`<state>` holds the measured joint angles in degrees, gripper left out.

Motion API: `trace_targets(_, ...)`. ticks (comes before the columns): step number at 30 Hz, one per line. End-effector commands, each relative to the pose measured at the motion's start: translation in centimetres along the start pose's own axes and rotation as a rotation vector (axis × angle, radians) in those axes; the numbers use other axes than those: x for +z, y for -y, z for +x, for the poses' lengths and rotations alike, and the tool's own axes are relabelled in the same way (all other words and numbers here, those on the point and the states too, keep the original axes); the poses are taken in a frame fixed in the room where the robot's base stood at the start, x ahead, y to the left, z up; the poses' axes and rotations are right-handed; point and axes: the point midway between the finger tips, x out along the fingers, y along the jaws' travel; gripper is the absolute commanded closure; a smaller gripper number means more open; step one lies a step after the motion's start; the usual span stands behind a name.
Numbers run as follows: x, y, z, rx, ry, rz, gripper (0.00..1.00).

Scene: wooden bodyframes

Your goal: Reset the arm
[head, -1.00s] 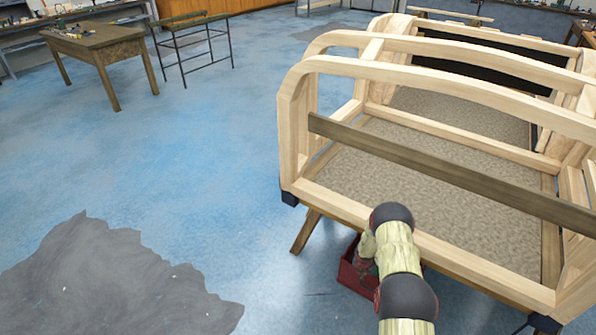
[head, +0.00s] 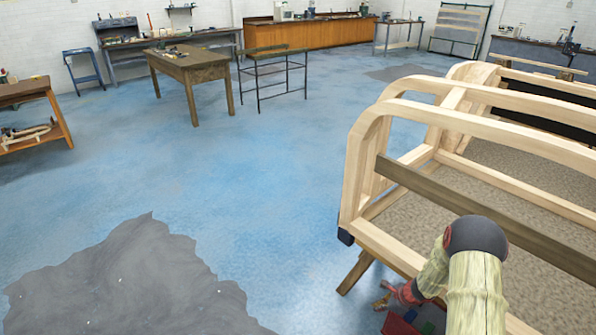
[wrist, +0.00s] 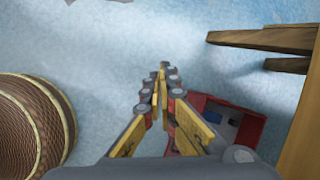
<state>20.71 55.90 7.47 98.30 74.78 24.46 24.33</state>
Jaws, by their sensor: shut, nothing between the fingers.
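My arm comes up from the lower right of the head view, in front of the wooden bodyframe (head: 462,120). My gripper (head: 384,297) is low beside the bodyframe's near corner, above the floor and near a red box (head: 396,326). In the wrist view my gripper (wrist: 161,72) has its yellow-padded fingers brought together at the tips, with nothing between them. The red box (wrist: 252,130) shows below and to the right of the fingers, with a blue item inside.
A wooden leg (head: 356,272) of the bodyframe's stand is close to my gripper. The blue floor (head: 250,190) to the left is open, with a grey patch (head: 130,285). A wooden table (head: 190,68) and a thin metal stand (head: 275,72) are farther back.

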Motion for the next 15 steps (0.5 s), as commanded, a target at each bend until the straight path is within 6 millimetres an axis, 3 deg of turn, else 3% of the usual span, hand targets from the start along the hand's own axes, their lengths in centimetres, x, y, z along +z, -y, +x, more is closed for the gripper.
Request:
trace_targets(1, 2.1, -0.4, -2.4, 0.018, 0.018, -0.106, 1.00)
trace_targets(6, 7.4, -3.4, -9.5, 0.097, 0.067, -0.457, 1.00)
trace_targets(15, 13.1, -10.1, -21.6, 0.217, 0.095, -0.983, 1.00)
